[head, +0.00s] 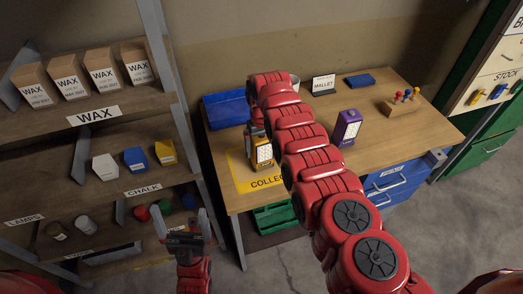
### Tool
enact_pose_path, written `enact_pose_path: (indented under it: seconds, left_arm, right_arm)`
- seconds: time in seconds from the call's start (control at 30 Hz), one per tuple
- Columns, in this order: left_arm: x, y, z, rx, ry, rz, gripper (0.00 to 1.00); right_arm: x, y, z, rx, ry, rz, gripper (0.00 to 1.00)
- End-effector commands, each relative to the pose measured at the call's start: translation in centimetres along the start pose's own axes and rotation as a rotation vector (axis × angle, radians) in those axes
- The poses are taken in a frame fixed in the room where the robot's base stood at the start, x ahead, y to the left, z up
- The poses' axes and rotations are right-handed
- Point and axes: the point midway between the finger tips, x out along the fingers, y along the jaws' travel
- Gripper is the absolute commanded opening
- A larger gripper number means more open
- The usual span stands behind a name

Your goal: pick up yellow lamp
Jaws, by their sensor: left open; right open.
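The yellow lamp (264,153) stands upright on the table, on the yellow mat marked "COLLE…" (241,171). Its right side is close to my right arm in the picture. My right arm reaches in from the lower right across the table. Its gripper (251,127) is mostly hidden, with only dark parts showing by the lamp's top; I cannot tell whether it touches the lamp. My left gripper (184,224) is open and empty, fingers up, in front of the shelf's lower right end.
A purple lamp (346,128) stands right of my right arm. A blue tray (225,109), a "MALLET" sign (323,84), a blue box (360,80) and a wooden holder (402,105) are also on the table. The shelf (95,190) at left holds wax boxes and chalk.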

Motion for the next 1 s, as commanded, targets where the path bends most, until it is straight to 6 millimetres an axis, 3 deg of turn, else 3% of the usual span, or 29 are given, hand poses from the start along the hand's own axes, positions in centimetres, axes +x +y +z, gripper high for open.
enact_pose_path:
  seconds: [0.17,0.7,1.0]
  left_arm:
    - [0.02,0.0,0.0,0.0,0.0,0.0,1.0]
    - [0.02,0.0,-0.01,0.0,0.0,0.0,1.0]
    - [0.06,-0.01,-0.01,0.0,0.0,0.0,1.0]
  right_arm:
    - [-0.01,-0.02,-0.02,0.0,0.001,0.0,1.0]
    - [-0.04,-0.02,-0.02,0.0,0.001,0.0,0.06]
    - [-0.17,-0.02,-0.05,0.0,0.001,0.0,0.06]
